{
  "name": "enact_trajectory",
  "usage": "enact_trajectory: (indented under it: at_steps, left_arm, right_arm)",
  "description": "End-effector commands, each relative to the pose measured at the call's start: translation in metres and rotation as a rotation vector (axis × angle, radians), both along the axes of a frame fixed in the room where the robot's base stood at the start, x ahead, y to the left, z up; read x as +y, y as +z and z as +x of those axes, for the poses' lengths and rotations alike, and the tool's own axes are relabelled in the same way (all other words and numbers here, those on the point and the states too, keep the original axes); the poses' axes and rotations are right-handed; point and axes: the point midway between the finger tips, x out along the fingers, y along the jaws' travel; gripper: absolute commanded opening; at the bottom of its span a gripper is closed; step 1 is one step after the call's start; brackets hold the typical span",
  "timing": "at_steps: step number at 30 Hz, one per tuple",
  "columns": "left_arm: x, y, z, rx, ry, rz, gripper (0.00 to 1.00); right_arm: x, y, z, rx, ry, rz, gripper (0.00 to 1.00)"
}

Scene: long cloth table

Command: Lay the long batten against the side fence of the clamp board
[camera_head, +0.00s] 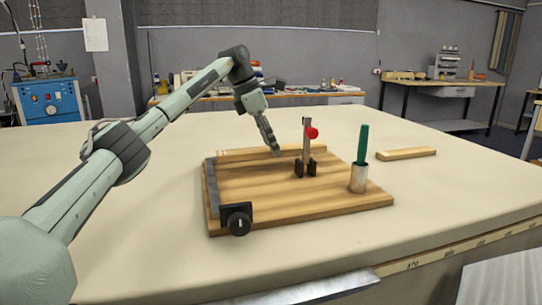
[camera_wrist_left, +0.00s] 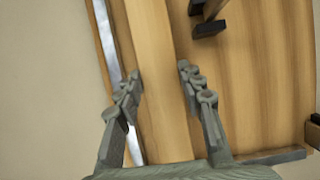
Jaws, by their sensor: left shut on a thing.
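The long batten (camera_head: 240,154) is pale wood and lies along the back edge of the clamp board (camera_head: 255,205) in the head view. In the left wrist view the batten (camera_wrist_left: 155,60) runs between the fingers of my left gripper (camera_wrist_left: 158,80), which is shut on it. In the head view my left gripper (camera_head: 276,151) is at the back of the board, left of the upright clamp. A dark grey fence (camera_head: 211,188) runs along the board's left edge. A bright metal strip (camera_wrist_left: 112,45) runs beside the batten. Whether the batten touches the board or the strip is unclear.
An upright clamp with a red knob (camera_head: 312,132) stands on the board. A metal cup (camera_head: 358,178) with a green handle (camera_head: 362,145) is near the right corner. A black knob block (camera_head: 237,218) sits at the front left. A shorter batten (camera_head: 406,153) lies on the table.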

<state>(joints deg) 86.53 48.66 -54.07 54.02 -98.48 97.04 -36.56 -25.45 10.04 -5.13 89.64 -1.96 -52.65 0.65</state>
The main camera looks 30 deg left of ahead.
Motion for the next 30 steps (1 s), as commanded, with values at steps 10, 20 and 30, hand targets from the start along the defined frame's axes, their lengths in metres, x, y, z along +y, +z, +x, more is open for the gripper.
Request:
enact_trajectory:
  at_steps: [10,20,30]
  left_arm:
    - [0.0,-0.032,0.0,0.001,0.001,-0.001,0.04]
    - [0.0,-0.035,0.0,0.002,0.001,0.0,0.49]
    - [0.0,-0.035,0.0,0.002,0.001,0.0,0.59]
  right_arm:
    - [-0.006,-0.006,-0.003,0.005,0.003,-0.008,0.4]
    - [-0.006,-0.004,0.001,-0.001,0.005,-0.01,0.4]
    - [-0.004,-0.004,0.001,0.001,0.005,-0.007,0.4]
